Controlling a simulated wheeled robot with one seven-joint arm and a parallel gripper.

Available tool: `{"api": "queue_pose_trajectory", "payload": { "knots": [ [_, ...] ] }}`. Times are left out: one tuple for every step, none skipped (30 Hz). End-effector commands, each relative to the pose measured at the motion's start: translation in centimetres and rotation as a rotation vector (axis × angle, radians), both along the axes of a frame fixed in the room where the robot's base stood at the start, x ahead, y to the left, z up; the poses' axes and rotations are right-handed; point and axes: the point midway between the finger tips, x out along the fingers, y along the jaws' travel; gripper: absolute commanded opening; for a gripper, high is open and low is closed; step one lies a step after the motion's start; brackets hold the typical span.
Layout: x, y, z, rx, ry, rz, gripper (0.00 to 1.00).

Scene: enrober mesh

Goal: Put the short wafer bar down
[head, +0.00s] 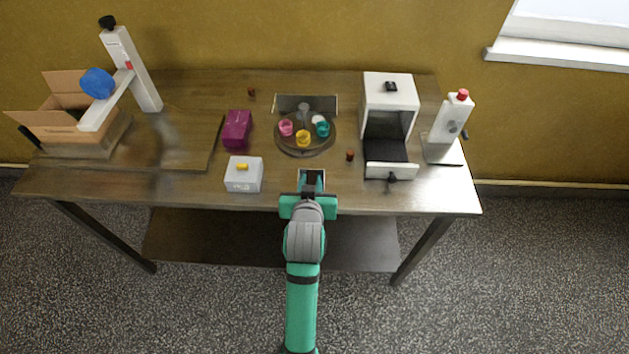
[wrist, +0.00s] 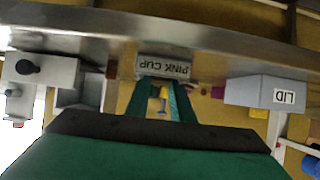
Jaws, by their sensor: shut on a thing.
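My gripper (head: 312,188) is at the table's front edge, in front of the round plate. In the wrist view its two green fingers (wrist: 162,92) point toward a pale grey piece labelled "PINK CUP" (wrist: 165,68). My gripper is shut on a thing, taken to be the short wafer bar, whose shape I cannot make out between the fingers. In the head view the labelled piece (head: 303,175) is partly covered by my gripper. I cannot tell whether the bar touches it.
A round plate (head: 291,149) holds several coloured cups. Left are a grey box labelled "LID" (head: 240,180) and a purple box (head: 237,128). Right are a white machine (head: 389,92) and a small brown piece (head: 350,155). Another brown piece (head: 251,91) lies at the back.

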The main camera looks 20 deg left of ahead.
Motion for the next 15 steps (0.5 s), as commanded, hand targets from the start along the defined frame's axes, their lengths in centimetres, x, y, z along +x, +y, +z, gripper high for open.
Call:
{"api": "queue_pose_trajectory", "payload": {
  "knots": [
    [-0.02,0.06,-0.05,0.001,-0.001,0.001,0.09],
    [-0.02,0.08,-0.04,0.0,-0.001,0.001,0.09],
    [-0.02,0.09,-0.04,0.0,-0.001,0.001,0.09],
    [-0.02,0.1,-0.03,0.0,-0.001,0.001,0.09],
    [-0.03,0.11,-0.02,0.0,-0.001,0.001,0.09],
    [-0.04,0.12,-0.02,0.0,-0.001,0.002,0.09],
    [-0.04,0.14,-0.02,0.0,-0.001,0.002,0.09],
    [-0.05,0.15,-0.04,0.0,-0.001,0.002,0.09],
    [-0.05,0.15,-0.13,0.0,0.0,0.002,0.09],
    [-0.05,0.14,-0.21,0.001,0.0,0.002,0.09],
    [-0.04,0.11,-0.31,0.0,0.0,0.001,0.09],
    [-0.02,0.03,-0.29,0.001,0.0,0.0,0.28],
    [0.0,-0.02,-0.27,0.0,0.0,-0.001,0.29],
    [0.01,-0.07,-0.27,0.0,0.0,-0.001,0.29],
    [0.04,-0.15,-0.26,0.001,0.0,-0.003,0.29]
  ]
}}
